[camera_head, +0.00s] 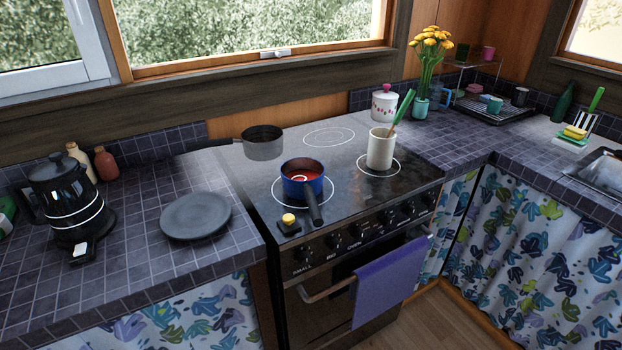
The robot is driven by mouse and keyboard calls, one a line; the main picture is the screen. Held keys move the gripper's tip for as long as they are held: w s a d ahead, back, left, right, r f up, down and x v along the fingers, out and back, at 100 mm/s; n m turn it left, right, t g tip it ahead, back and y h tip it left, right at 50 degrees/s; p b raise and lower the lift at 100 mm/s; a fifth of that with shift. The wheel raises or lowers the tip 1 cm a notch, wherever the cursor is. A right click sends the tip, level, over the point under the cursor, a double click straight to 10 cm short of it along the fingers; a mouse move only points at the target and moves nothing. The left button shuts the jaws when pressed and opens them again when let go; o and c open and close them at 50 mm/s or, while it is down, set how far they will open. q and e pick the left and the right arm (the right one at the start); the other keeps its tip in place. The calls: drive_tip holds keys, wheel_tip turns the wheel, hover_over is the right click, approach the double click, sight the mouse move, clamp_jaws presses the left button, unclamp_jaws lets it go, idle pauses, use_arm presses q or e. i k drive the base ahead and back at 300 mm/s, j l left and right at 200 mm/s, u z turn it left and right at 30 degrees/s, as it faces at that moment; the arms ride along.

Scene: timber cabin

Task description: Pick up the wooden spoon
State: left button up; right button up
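A cream utensil crock (380,150) stands upright on the right front burner of the stove. A green-handled utensil (404,106) leans out of it to the upper right. A thin brown, wood-coloured handle (391,131) shows beside it just above the rim; it may be the wooden spoon, but its lower part is hidden inside the crock. Neither of my grippers is in view.
A blue pot (302,181) with red contents sits on the front left burner, handle toward the front. A grey saucepan (263,145) stands behind it. A yellow-topped item (289,220) is at the stove's front edge. A purple towel (390,281) hangs on the oven handle.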

sight(407, 100)
drive_tip(key=z, duration=0.8)
drive_tip(key=i+l+z, duration=0.1)
drive_tip(key=z, duration=0.25)
drive_tip(key=i+l, duration=0.3)
drive_tip(key=l, duration=0.15)
drive_tip(key=i+l, duration=0.25)
drive_tip(key=l, duration=0.2)
drive_tip(key=i+l, duration=0.3)
drive_tip(key=l, duration=0.15)
